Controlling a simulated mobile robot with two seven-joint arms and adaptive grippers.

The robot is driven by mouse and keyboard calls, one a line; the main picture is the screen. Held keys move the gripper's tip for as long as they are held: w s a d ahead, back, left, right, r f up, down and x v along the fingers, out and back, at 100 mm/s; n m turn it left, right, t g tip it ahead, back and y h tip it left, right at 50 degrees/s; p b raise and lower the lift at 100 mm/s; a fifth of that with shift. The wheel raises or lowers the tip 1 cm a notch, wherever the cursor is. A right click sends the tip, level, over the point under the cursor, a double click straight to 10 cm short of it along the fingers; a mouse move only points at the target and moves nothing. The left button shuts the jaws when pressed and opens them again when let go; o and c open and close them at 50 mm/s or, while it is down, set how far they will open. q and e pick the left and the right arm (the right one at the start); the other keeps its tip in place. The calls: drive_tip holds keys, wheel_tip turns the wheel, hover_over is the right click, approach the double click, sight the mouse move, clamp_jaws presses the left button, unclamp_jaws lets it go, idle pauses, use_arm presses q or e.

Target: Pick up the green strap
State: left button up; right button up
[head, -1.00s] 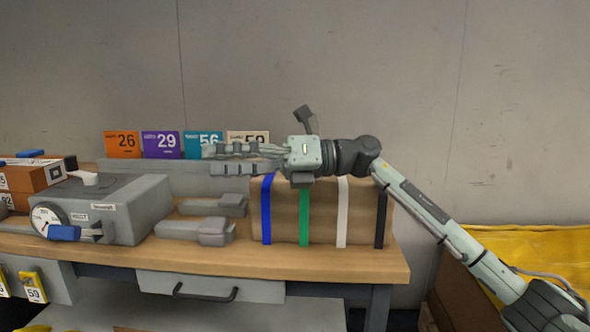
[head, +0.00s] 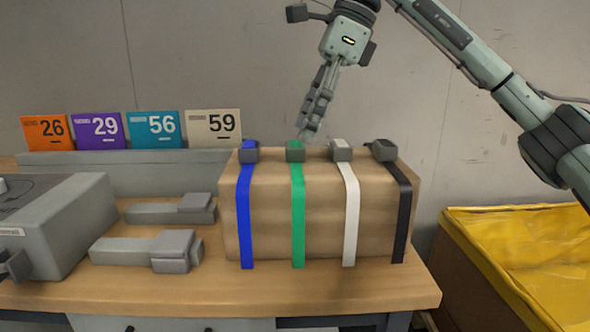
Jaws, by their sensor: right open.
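The green strap (head: 298,212) hangs down the front of a brown box-shaped block (head: 272,215) on the workbench, with a grey buckle (head: 295,150) at its top. A blue strap (head: 245,215) is to its left. A white strap (head: 350,213) and a black strap (head: 401,212) are to its right. My right gripper (head: 309,132) points down just above and slightly right of the green strap's buckle, fingers open and empty. Whether its fingertips touch anything I cannot tell. My left gripper is not in view.
Coloured number cards (head: 152,130) stand on a grey ledge behind the bench. Two grey tools (head: 150,250) and a grey machine (head: 55,225) are left of the block. A yellow-lined bin (head: 525,250) stands at the right. The wall is behind.

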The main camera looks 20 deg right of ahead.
sight(296, 144)
drive_tip(key=x, duration=0.3)
drive_tip(key=shift+w+a+f, duration=0.1)
clamp_jaws()
